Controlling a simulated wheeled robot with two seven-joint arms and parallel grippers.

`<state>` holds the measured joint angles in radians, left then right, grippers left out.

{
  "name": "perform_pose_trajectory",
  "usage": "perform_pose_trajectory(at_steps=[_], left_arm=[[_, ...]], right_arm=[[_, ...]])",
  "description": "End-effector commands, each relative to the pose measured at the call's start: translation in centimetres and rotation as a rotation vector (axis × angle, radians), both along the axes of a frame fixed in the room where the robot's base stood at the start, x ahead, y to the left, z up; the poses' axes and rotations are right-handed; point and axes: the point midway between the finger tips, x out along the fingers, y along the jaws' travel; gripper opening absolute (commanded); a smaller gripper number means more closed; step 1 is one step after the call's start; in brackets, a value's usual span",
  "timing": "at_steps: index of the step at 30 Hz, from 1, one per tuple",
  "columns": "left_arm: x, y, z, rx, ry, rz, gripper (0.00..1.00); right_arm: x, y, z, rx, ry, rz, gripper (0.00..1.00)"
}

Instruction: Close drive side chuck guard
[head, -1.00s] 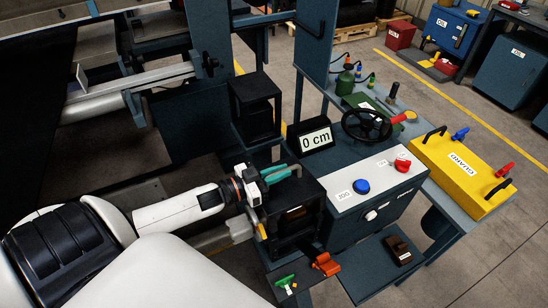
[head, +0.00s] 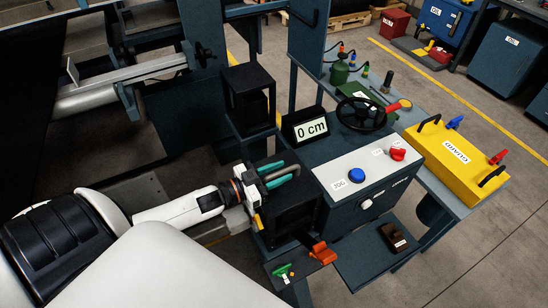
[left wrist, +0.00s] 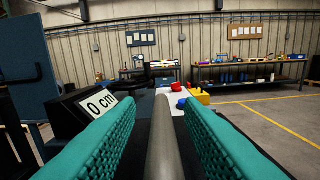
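My left gripper (head: 291,170) is over the top of a dark open-framed box (head: 293,215), which may be the drive side chuck guard; no label on it shows. Its two teal fingers are apart. A grey bar (head: 278,173) lies between them in the head view. In the left wrist view the grey bar (left wrist: 162,145) runs lengthwise between the open fingers (left wrist: 159,98), with gaps visible on both sides. A similar dark box (head: 249,95) stands farther back. A yellow box labelled GUARD (head: 457,158) lies on the side bench. My right gripper is not in view.
Close by on the right are a "0 cm" display (head: 311,127), a black handwheel (head: 366,114) and a control panel (head: 365,169) with blue and red knobs. Orange (head: 323,253) and green (head: 284,271) parts sit low in front.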

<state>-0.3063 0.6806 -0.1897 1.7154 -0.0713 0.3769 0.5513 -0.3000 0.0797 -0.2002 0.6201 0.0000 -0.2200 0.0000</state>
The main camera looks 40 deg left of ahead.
Motion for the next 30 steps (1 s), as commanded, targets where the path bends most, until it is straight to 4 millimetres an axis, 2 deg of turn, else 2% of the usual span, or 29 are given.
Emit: perform_pose_trajectory(at_steps=[5, 18, 24, 30], left_arm=[[-1.4, 0.7, -0.3, 0.002, 0.004, -0.001, 0.34], [-8.7, 4.5, -0.3, 0.001, 0.005, -0.001, 0.34], [-10.4, 5.4, -0.2, 0.001, 0.002, 0.000, 0.34], [-10.6, 5.6, 0.0, 0.001, 0.000, -0.001, 0.34]], right_arm=[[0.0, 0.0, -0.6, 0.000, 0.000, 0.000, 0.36], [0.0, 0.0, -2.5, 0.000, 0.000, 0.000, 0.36], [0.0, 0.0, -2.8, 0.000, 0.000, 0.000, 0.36], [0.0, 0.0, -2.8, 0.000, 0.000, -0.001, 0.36]])
